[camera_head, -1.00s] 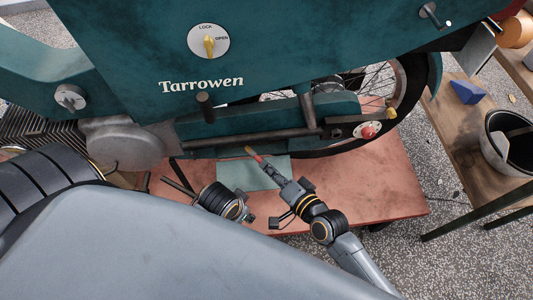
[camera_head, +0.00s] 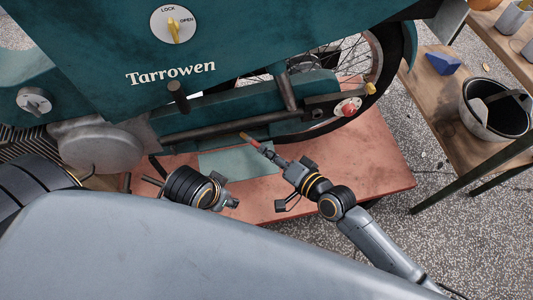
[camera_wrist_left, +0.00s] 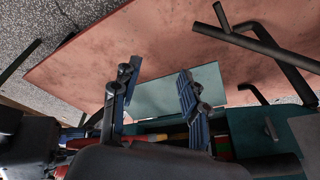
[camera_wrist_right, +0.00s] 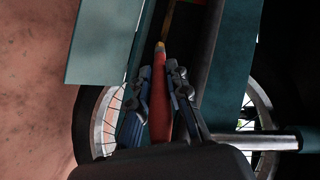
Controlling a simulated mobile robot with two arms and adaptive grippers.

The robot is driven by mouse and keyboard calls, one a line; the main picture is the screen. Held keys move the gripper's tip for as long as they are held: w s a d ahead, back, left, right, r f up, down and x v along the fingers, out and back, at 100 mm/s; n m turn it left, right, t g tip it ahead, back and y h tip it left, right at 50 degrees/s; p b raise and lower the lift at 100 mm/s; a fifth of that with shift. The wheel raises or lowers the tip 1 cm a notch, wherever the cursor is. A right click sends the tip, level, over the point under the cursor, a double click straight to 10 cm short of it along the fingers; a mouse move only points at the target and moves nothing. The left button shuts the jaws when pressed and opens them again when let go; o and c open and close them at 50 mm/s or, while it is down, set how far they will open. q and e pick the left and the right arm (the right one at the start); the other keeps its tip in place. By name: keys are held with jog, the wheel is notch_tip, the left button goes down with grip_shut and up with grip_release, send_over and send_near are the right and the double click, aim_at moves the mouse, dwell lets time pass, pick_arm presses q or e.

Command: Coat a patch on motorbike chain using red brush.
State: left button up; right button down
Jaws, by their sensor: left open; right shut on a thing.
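The red brush (camera_head: 254,144) is in my right gripper (camera_head: 276,160), its tip pointing at the gap under the bike's teal swingarm. In the right wrist view the red handle (camera_wrist_right: 159,105) lies between the closed fingers, and its far end goes into a dark gap by the rear wheel. The teal motorbike (camera_head: 110,62) fills the upper head view. I cannot make out the chain or a coated patch, nor whether the brush touches anything. My left gripper (camera_head: 226,194) is empty below the swingarm; its spread fingers show in the left wrist view (camera_wrist_left: 150,85).
A wooden table (camera_head: 448,110) at right bears a blue block (camera_head: 442,64) and a dark-mouthed bucket (camera_head: 468,118). Speckled floor lies between.

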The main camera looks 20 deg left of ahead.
jog(key=shift+w+d, duration=0.25)
jog(key=shift+d, duration=0.15)
jog(key=shift+w+d+f+b, duration=0.15)
jog(key=shift+w+d+b, duration=0.25)
jog(key=shift+b, duration=0.25)
pick_arm(q)
jog(key=w+d+r+t+h+b, duration=0.1)
jog(key=w+d+r+t+b, duration=0.1)
jog(key=w+t, duration=0.3)
jog(key=shift+w+d+r+b, duration=0.35)
jog(key=shift+w+r+b, duration=0.25)
jog(key=shift+w, duration=0.95)
pick_arm(e)
jog(key=shift+w+d+r, duration=0.1)
jog(key=shift+w+d, duration=0.55)
jog(key=shift+d, duration=0.35)
jog(key=shift+w+d+r, duration=0.1)
jog(key=shift+w+d, duration=0.5)
jog(key=shift+d, duration=0.35)
pick_arm(q)
jog(key=shift+r, duration=0.1)
